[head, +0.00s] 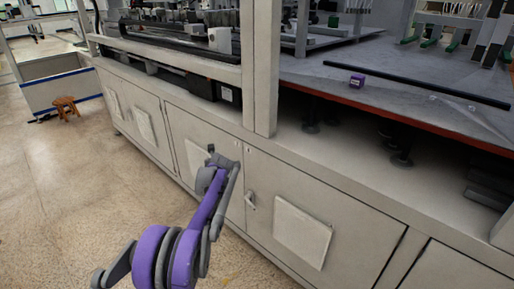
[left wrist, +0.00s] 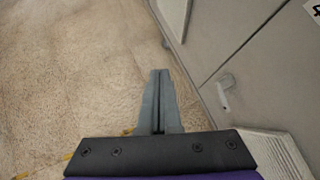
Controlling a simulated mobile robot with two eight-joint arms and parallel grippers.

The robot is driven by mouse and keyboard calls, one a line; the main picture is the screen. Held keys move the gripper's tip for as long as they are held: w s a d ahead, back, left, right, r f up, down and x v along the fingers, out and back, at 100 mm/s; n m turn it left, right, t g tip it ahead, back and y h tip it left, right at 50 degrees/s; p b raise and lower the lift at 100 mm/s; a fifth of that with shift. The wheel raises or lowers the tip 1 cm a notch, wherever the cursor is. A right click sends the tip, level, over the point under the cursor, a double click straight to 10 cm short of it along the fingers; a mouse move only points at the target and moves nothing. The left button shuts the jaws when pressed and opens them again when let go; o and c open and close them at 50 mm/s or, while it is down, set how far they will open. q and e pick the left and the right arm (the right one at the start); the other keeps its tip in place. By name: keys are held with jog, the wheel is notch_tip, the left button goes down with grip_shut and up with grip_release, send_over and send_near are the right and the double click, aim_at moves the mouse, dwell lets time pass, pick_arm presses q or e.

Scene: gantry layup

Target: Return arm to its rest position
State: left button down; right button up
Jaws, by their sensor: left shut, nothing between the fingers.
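My left arm (head: 205,210), purple and grey, comes up from the bottom of the head view. It is bent and stands in front of the grey cabinet doors. Its fingertips are hard to make out there. In the left wrist view my left gripper (left wrist: 159,76) is shut, its two grey fingers together with nothing between them. It hangs over the bare floor beside the cabinet. My right gripper is not in view.
The long grey cabinet (head: 180,139) of the gantry runs close along the arm's right side. A door handle (left wrist: 226,90) and a white panel (left wrist: 272,150) show near the gripper. A purple block (head: 357,81) lies on the worktop. Open floor (head: 60,190) is at left, with a brown stool (head: 66,103) beyond.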

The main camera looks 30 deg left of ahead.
pick_arm(q)
jog(key=s+d+r+n+h, duration=0.2)
jog(key=s+d+n, duration=0.4)
jog(key=d, duration=0.6)
jog(key=s+d+r+n+h, duration=0.1)
jog(key=s+d+r+n, duration=0.3)
jog(key=d, duration=0.8)
jog(key=s+d+f+n+h, duration=0.2)
jog(key=s+d+f+n, duration=0.2)
jog(key=s+d+n, duration=0.65)
jog(key=s+d+f+n+h, duration=0.4)
jog(key=s+d, duration=0.4)
jog(key=s, duration=0.7)
notch_tip(320, 180, up, 15)
jog(key=w+y+p, duration=0.1)
jog(key=w+p, duration=0.1)
jog(key=p, duration=1.2)
jog(key=shift+f+t, duration=0.15)
jog(key=shift+t, duration=0.15)
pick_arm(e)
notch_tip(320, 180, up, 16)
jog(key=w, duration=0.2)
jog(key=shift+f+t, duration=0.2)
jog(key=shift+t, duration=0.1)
pick_arm(q)
jog(key=shift+s, duration=0.15)
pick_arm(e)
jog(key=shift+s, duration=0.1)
